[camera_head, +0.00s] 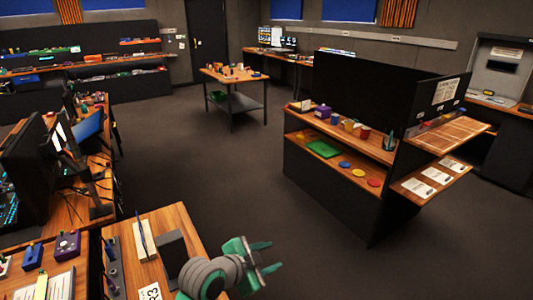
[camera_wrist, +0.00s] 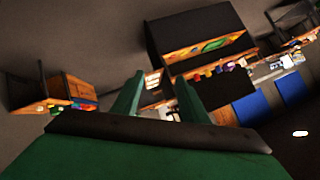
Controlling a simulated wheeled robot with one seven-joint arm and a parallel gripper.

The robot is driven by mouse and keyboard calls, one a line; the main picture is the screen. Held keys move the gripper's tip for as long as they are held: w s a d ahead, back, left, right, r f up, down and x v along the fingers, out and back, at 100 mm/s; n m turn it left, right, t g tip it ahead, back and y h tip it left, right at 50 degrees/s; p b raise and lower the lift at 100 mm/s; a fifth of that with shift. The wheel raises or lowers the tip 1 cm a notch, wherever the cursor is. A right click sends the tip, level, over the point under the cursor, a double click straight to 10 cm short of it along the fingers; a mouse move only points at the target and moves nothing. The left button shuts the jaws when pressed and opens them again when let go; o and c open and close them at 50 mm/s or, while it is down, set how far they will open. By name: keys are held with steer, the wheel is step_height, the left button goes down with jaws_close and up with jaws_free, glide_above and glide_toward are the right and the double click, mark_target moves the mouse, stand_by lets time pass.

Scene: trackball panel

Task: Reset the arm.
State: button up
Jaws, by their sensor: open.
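My gripper (camera_head: 272,257) shows at the bottom centre of the head view, at the end of my grey and green arm. Its two green fingers are spread apart and point right, with nothing between them. It is held out over the dark floor, just right of the near wooden table (camera_head: 178,222). In the wrist view my gripper (camera_wrist: 157,98) shows two green fingers standing apart, with a dark bar and a green body below them. The wrist view is tilted and looks out across the room.
A dark workstation (camera_head: 325,205) with wooden shelves stands at the right, bearing a green tray (camera_head: 323,149) and coloured discs. A purple trackball box (camera_head: 67,245) sits at the lower left. A small table (camera_head: 234,78) stands farther back. The floor (camera_head: 215,165) between them is clear.

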steer(key=d+r+n+t+h, duration=0.1)
steer(key=d+r+n+t, duration=0.3)
steer(key=d+n+t, duration=0.4)
steer(key=s+a+f+n+y, duration=0.1)
steer(key=s+f+n+y, duration=0.35)
steer(key=s+f, duration=0.45)
steer(key=s+a+f+n+y, duration=0.1)
steer(key=s+f+n+y, duration=0.45)
steer(key=s, duration=0.55)
steer(key=s+a+f+m, duration=0.1)
steer(key=s+a, duration=0.2)
steer(key=s, duration=0.7)
steer(key=s+a+f+m+g+h, duration=0.1)
steer(key=s+a+m, duration=0.1)
steer(key=s, duration=0.8)
steer(key=shift+s+a+h, duration=0.3)
steer(key=shift+s+a, duration=0.05)
steer(key=shift+a, duration=0.45)
steer(key=shift+c, duration=0.6)
